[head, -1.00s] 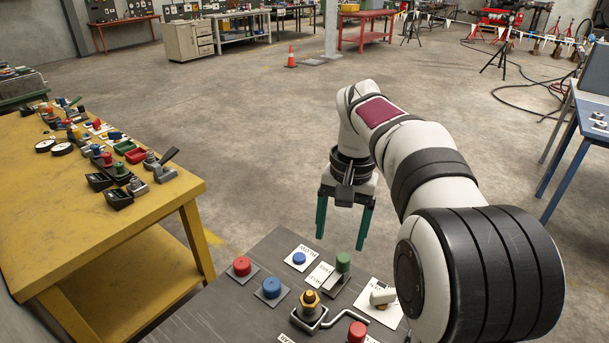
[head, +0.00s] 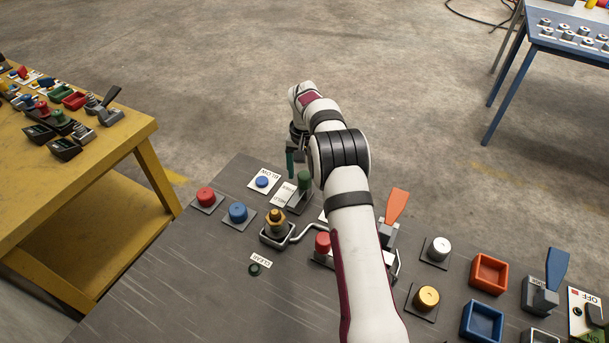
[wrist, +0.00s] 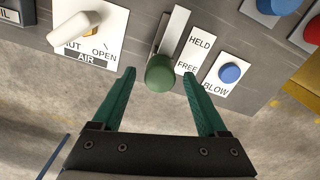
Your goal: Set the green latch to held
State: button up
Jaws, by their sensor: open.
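The green latch knob (wrist: 160,74) stands on a grey slotted base beside a white label (wrist: 196,48) reading HELD and FREE. In the wrist view the knob is at the end of the base nearest me, level with FREE. My gripper (wrist: 159,82) is open, with one teal finger on each side of the knob in the picture. I cannot tell whether the fingertips are down at the knob's height. In the head view the knob (head: 304,179) is partly beside my arm, and only part of my gripper (head: 291,162) shows to its left.
A blue BLOW button (wrist: 229,73) sits close on one side of the latch. A white AIR handle (wrist: 75,33) is on the other. Red (head: 206,196) and blue (head: 238,212) knobs and a brass valve (head: 276,221) stand nearby. Bare floor lies beyond the panel edge.

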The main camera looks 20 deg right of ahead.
jog(key=shift+f, duration=0.75)
grip_shut()
